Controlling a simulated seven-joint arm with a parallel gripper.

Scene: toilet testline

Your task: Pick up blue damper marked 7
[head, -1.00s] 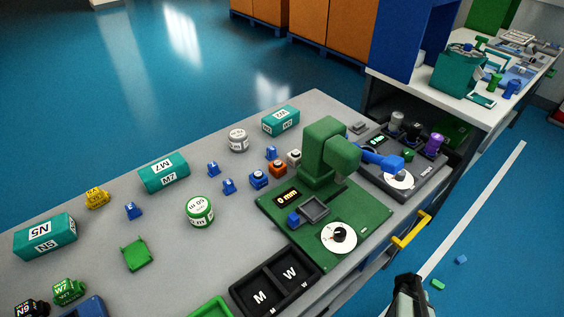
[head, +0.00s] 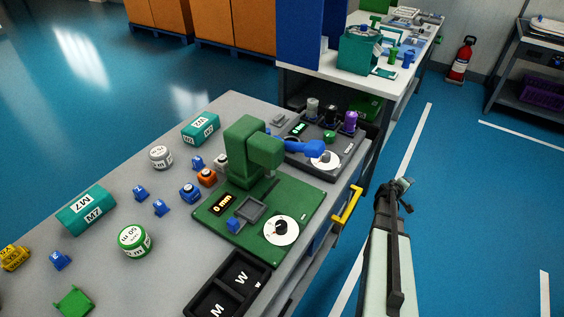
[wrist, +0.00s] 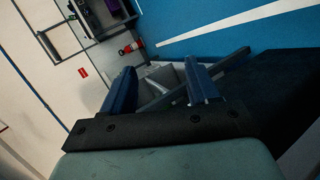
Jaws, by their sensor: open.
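Several small blue pieces stand on the grey bench in the head view: one at the left (head: 60,260), two in the middle (head: 140,193) and (head: 160,207), one further back (head: 197,162). Their marks are too small to read, so I cannot tell which is the damper marked 7. My gripper (head: 402,186) is beyond the bench's right edge, over the floor and away from these pieces. In the wrist view my gripper (wrist: 160,72) has its two blue fingers apart with nothing held between them.
A green machine (head: 250,155) with a dial stands at the bench's right side, beside a yellow handle (head: 347,205). Teal blocks (head: 86,209), a green-rimmed round weight (head: 135,241) and a black tray (head: 228,290) share the bench. Floor to the right is open; a fire extinguisher (head: 461,59) stands behind.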

